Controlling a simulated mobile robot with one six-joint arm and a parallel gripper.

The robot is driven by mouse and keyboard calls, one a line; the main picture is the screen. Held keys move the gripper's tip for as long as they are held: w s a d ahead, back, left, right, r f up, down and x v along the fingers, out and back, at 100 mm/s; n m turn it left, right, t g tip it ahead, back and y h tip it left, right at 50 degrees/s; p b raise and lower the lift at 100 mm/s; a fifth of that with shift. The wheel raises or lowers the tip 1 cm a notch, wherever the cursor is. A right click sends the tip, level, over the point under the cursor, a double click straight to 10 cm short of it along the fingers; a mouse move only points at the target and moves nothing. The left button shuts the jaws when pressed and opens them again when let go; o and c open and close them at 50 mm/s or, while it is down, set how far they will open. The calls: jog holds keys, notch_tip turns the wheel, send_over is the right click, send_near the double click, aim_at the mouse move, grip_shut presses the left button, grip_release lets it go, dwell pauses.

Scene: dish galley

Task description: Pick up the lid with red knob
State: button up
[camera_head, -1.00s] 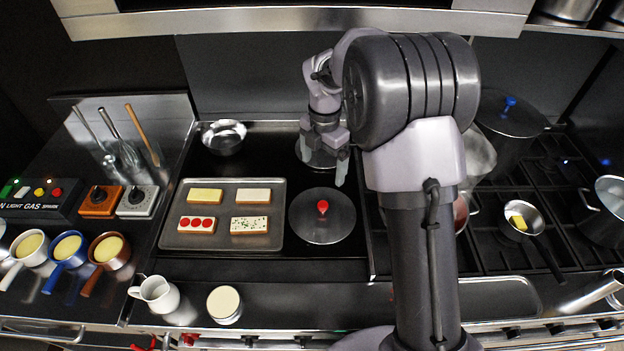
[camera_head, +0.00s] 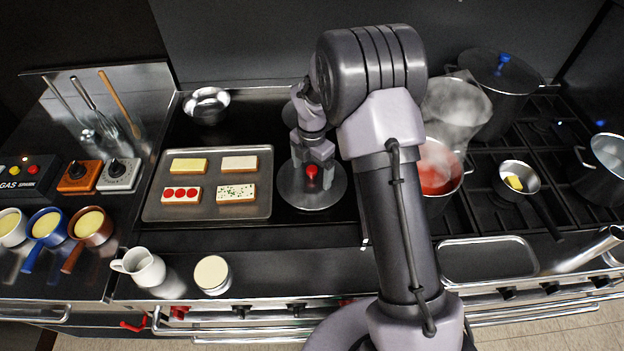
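The lid with red knob (camera_head: 335,192) is a round grey metal disc lying flat on the dark counter, right of the baking tray. Its red knob (camera_head: 311,171) stands up near the middle. My gripper (camera_head: 312,174) is directly over the lid, pointing down, with its fingers apart and one on each side of the knob. A gap seems to show between the fingers and the knob. The gripper and wrist hide the back of the lid.
The tray (camera_head: 155,213) with several decorated slabs lies close at left. A metal bowl (camera_head: 206,106) is behind it. A red-filled pot (camera_head: 436,172) stands right of my arm, with a blue-knobbed pot (camera_head: 500,80) behind. A mug (camera_head: 140,267) and a pale-topped jar (camera_head: 212,275) stand in front.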

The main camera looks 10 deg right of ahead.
jog(key=shift+s, duration=0.1)
grip_shut()
jog(key=shift+s, duration=0.1)
dwell(0.3)
